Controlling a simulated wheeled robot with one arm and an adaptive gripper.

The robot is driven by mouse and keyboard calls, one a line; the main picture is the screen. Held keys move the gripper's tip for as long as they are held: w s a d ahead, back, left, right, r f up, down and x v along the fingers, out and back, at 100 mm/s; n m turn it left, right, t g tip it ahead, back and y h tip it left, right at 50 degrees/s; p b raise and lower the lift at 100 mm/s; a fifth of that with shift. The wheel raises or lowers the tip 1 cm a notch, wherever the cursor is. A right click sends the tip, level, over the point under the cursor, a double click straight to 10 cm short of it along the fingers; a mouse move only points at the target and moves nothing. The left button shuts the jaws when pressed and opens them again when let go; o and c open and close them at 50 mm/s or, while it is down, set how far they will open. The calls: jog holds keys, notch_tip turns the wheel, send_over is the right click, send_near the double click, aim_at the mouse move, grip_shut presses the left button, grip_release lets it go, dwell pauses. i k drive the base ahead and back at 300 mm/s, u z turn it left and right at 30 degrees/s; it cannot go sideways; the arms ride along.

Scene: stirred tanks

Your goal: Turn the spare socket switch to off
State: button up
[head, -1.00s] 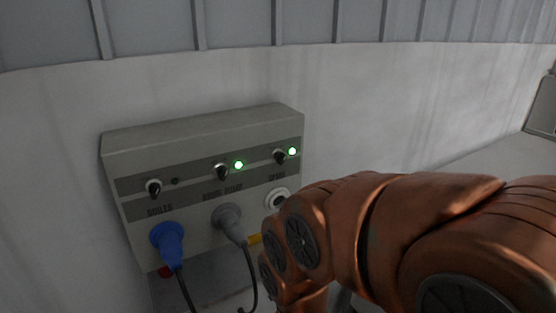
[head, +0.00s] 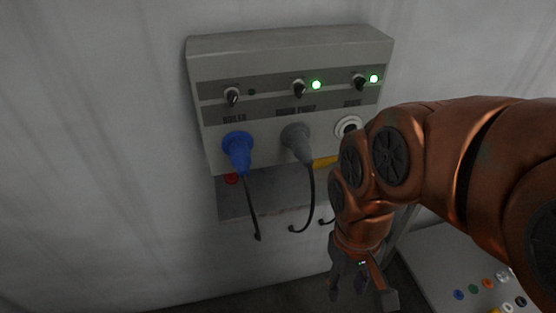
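The socket box (head: 290,47) is a grey panel on the wall with three black rotary switches in a row. My gripper (head: 348,284) hangs low, below and apart from the box, pointing down. Its fingers are dark and small, so I cannot tell how far they are open.
The boiler switch (head: 232,96) has a dark lamp; the middle switch (head: 299,88) has a lit green lamp. A blue plug (head: 238,150) and a grey plug (head: 297,142) with hanging cables fill two sockets. A surface with coloured buttons (head: 474,288) is at the lower right.

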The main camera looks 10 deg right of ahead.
aim_at(360, 82)
jog(key=z, duration=0.75)
jog(key=k, duration=0.75)
jog(key=u, duration=1.4)
